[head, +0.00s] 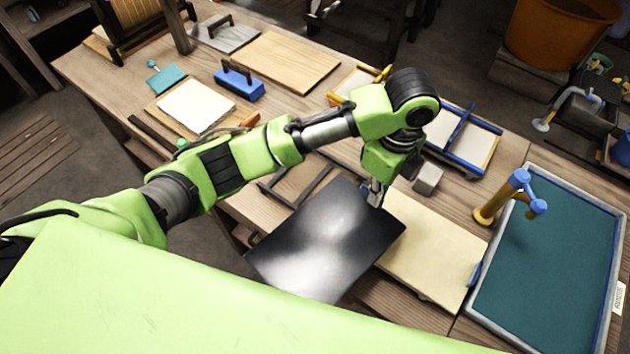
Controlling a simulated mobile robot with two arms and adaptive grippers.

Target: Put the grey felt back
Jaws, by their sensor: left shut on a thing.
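A dark grey, shiny rectangular sheet (325,240), which appears to be the grey felt, is in my left gripper (375,195). The gripper points down and is shut on the sheet's far right edge. The sheet looks flat and hangs over the table's near side, partly in front of a cream board (435,250). I cannot tell whether its underside touches anything. My right gripper is not in view.
A blue-framed mould (465,138) and a small grey block (427,178) lie beyond the gripper. A teal vat (560,265) with a tan and blue stand (490,212) is at the right.

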